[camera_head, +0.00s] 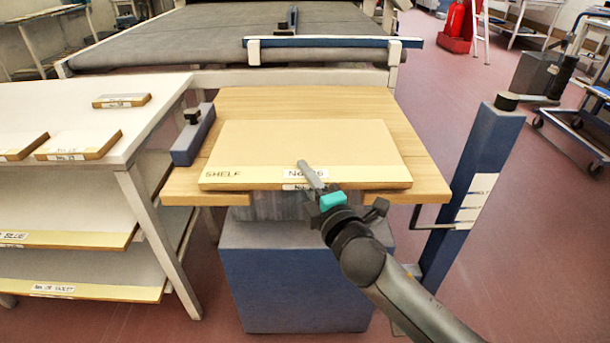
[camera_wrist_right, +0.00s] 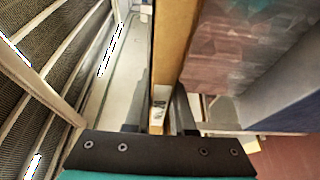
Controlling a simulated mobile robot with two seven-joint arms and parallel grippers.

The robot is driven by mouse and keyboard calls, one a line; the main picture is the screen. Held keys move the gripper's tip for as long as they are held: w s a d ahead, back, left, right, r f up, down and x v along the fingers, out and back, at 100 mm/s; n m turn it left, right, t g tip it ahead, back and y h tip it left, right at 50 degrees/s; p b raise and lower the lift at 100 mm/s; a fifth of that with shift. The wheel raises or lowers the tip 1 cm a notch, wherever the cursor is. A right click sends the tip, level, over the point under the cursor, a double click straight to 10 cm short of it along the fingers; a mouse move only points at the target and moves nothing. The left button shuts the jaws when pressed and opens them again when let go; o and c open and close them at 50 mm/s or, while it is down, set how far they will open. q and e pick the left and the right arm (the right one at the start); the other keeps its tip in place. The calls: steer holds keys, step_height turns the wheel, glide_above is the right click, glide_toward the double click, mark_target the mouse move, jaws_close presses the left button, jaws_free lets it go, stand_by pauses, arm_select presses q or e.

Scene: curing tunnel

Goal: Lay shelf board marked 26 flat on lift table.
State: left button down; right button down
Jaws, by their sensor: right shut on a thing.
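A pale shelf board (camera_head: 270,145) lies flat, as far as I can tell, over the wooden top of the lift table (camera_head: 430,185). It reads "SHELF" and bears a label starting "No"; one of my fingers partly covers the number, which looks like 26. A second label is on its front edge. My right gripper (camera_head: 318,180) is shut on the board's front edge, one finger above it. In the right wrist view the board (camera_wrist_right: 175,45) shows edge-on between the two fingers (camera_wrist_right: 160,115). The lower finger is hidden in the head view. My left gripper is out of view.
A white rack (camera_head: 130,85) with labelled boards (camera_head: 78,146) stands at the left. A blue-grey block (camera_head: 193,137) sits at the table's left edge. A blue post (camera_head: 470,190) stands close on the right. The conveyor (camera_head: 200,40) is behind.

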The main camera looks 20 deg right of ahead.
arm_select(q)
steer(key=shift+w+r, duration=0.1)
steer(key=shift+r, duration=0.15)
arm_select(e)
steer(key=shift+w+d+r, duration=0.1)
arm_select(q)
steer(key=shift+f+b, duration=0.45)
arm_select(e)
steer(key=shift+f, duration=0.65)
steer(key=c, duration=0.7)
jaws_free()
steer(key=shift+f, duration=0.35)
steer(key=shift+r, duration=0.1)
steer(key=shift+s, duration=0.3)
arm_select(q)
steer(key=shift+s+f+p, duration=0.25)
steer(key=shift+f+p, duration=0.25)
steer(key=shift+p, duration=0.05)
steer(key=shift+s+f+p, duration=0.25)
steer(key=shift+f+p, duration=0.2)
steer(key=shift+p, duration=0.1)
arm_select(e)
steer(key=shift+s+d+r, duration=0.1)
steer(key=shift+s+d, duration=0.2)
steer(key=shift+s, duration=2.15)
steer(key=shift+s+d, duration=0.25)
steer(key=shift+s, duration=2.2)
steer(key=shift+s+d+r, duration=0.1)
steer(key=shift+s+d, duration=0.2)
steer(key=shift+s, duration=2.15)
